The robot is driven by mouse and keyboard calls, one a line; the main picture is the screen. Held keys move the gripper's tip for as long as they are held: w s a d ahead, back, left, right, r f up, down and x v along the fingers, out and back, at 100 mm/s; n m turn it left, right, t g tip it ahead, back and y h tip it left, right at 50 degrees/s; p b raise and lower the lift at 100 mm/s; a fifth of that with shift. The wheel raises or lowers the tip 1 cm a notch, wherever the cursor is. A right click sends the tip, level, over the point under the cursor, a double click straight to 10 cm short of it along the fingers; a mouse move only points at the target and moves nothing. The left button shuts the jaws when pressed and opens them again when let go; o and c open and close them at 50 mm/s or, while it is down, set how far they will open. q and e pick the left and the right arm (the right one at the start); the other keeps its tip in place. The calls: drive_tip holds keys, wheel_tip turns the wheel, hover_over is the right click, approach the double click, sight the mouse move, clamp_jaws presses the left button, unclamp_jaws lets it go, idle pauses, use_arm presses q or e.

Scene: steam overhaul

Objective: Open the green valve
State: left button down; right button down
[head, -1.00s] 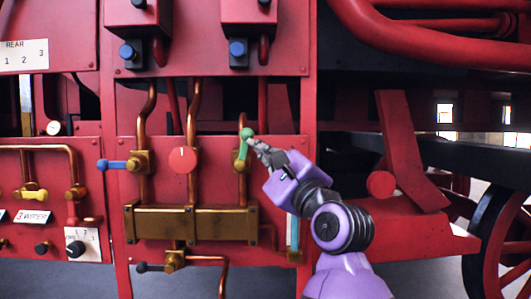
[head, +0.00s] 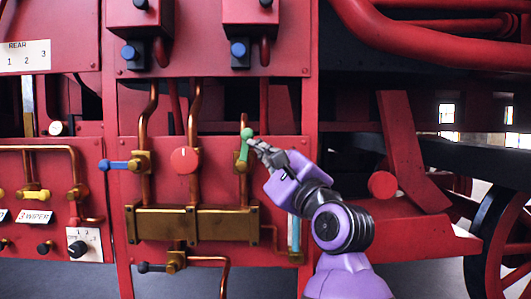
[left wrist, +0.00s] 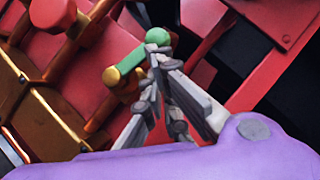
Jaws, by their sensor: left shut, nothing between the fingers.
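The green valve (head: 243,154) is a lever with a round green knob, pointing up beside a brass body on a copper pipe. It also shows in the left wrist view (left wrist: 129,60), with its knob at the upper middle. My left gripper (head: 254,146) is shut and empty. Its fingertips are just right of and slightly below the knob in the head view. In the left wrist view the fingertips (left wrist: 159,62) lie just below the knob, very close to it; I cannot tell whether they touch. My right gripper is not in view.
A red round knob (head: 184,160) and a blue lever (head: 119,165) are left of the green valve. A brass manifold (head: 190,223) lies below, with a black-knobbed lever (head: 152,267) under it. Blue-knobbed boxes (head: 238,50) hang above. A slanted red beam (head: 408,150) stands at right.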

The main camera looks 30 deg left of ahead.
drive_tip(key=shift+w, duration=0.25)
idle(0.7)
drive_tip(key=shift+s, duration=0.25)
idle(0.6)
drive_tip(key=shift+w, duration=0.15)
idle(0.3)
